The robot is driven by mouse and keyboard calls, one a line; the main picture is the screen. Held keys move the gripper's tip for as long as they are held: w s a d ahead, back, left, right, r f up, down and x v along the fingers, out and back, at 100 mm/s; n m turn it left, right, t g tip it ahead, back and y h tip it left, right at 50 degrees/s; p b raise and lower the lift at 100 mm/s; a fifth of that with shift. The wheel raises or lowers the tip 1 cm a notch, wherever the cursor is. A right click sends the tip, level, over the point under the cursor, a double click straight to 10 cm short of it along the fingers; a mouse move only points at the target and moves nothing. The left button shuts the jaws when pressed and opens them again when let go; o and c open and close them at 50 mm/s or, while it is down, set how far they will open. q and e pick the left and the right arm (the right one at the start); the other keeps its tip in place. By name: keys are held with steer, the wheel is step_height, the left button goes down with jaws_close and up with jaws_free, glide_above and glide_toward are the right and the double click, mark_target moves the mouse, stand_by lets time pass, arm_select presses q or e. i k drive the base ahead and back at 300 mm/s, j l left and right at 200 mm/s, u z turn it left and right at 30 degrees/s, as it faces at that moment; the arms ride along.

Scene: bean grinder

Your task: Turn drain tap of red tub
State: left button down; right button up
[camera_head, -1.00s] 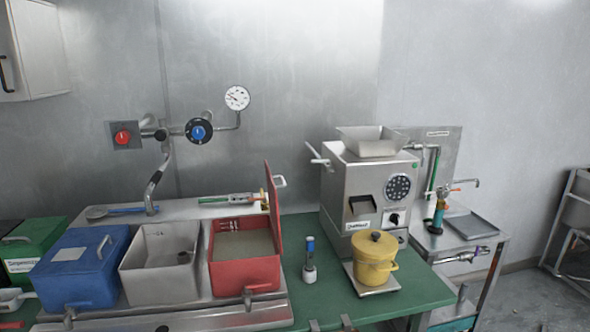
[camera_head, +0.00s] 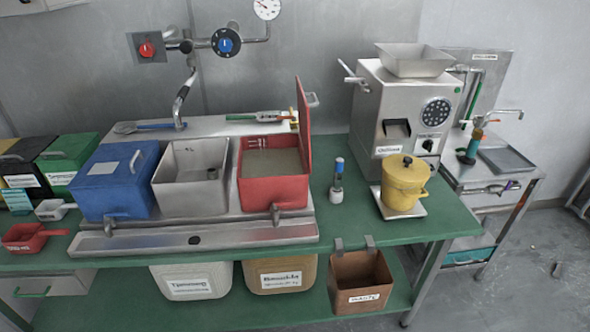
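The red tub (camera_head: 275,192) stands on the metal drain tray in the middle of the bench. Its red lid (camera_head: 303,120) is hinged up on the right side, and greyish contents fill much of it. A metal drain tap (camera_head: 276,213) sticks out low on its front, above the tray's trough. Whether the tap is open or shut cannot be told at this size. Neither of my grippers is in view.
A steel tub (camera_head: 190,205) and a lidded blue tub (camera_head: 112,185) with its own tap stand left of the red tub. A small bottle (camera_head: 337,182), a yellow pot (camera_head: 404,185) and the grinder (camera_head: 400,110) stand to the right. A waste bin (camera_head: 358,284) hangs at the bench front.

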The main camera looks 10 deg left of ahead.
mark_target(275, 205)
steer(key=i+j, duration=0.3)
steer(key=i, duration=0.15)
steer(key=i+j+z, duration=0.1)
steer(key=i+j, duration=0.25)
steer(key=i, duration=0.15)
